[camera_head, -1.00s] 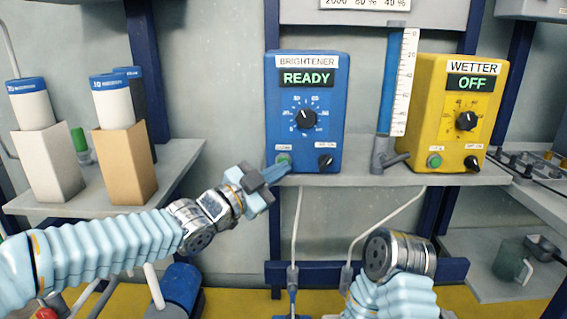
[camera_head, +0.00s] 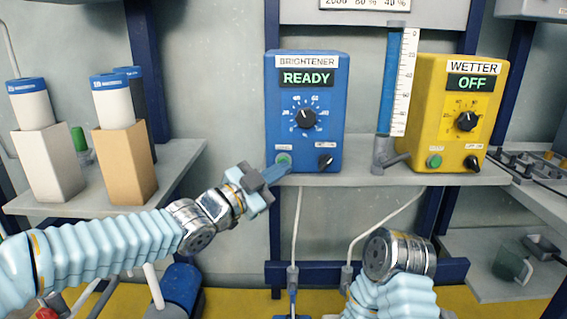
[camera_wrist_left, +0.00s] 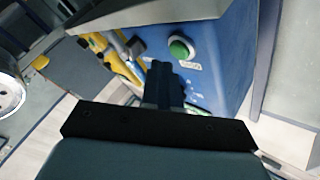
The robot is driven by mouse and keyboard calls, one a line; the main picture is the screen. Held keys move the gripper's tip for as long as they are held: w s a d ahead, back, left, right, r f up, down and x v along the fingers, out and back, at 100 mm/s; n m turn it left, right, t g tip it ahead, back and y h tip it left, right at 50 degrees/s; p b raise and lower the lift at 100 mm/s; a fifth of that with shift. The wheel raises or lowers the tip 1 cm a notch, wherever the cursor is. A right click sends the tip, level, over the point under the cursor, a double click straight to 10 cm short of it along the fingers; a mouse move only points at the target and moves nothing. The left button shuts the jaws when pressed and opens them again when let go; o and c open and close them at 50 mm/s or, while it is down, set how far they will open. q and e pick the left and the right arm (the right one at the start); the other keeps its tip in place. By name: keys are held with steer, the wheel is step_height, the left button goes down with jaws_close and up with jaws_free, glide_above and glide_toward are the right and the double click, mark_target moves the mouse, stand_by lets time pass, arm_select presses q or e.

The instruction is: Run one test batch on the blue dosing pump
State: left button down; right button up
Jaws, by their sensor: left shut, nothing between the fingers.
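The blue dosing pump (camera_head: 333,98) stands on the middle shelf, labelled BRIGHTENER, and its display (camera_head: 306,78) reads READY. It has a black dial (camera_head: 306,118), a green button (camera_head: 284,158) at lower left and a small black knob (camera_head: 326,161) at lower right. My left gripper (camera_head: 284,170) is shut and empty, its tips at the pump's lower left corner close to the green button. In the left wrist view the green button (camera_wrist_left: 181,49) shows just beyond the shut fingers (camera_wrist_left: 163,85); contact cannot be told. My right gripper is out of view; only its wrist shows.
A yellow pump (camera_head: 432,105), labelled WETTER and reading OFF, stands to the right. A blue-filled measuring tube (camera_head: 390,85) with a scale stands between the pumps. White bottles with blue caps (camera_head: 113,100) stand on blocks on the left shelf (camera_head: 185,160).

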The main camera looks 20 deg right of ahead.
arm_select(q)
steer(key=shift+w, duration=0.15)
steer(key=shift+w+d, duration=0.1)
steer(key=shift+w, duration=0.15)
steer(key=shift+w+d+p, duration=0.15)
steer(key=shift+w+p, duration=0.35)
steer(key=shift+p, duration=0.05)
stand_by(0.7)
stand_by(0.4)
steer(key=shift+s+a+b, duration=0.25)
steer(key=shift+s+b, duration=0.55)
steer(key=shift+s, duration=0.1)
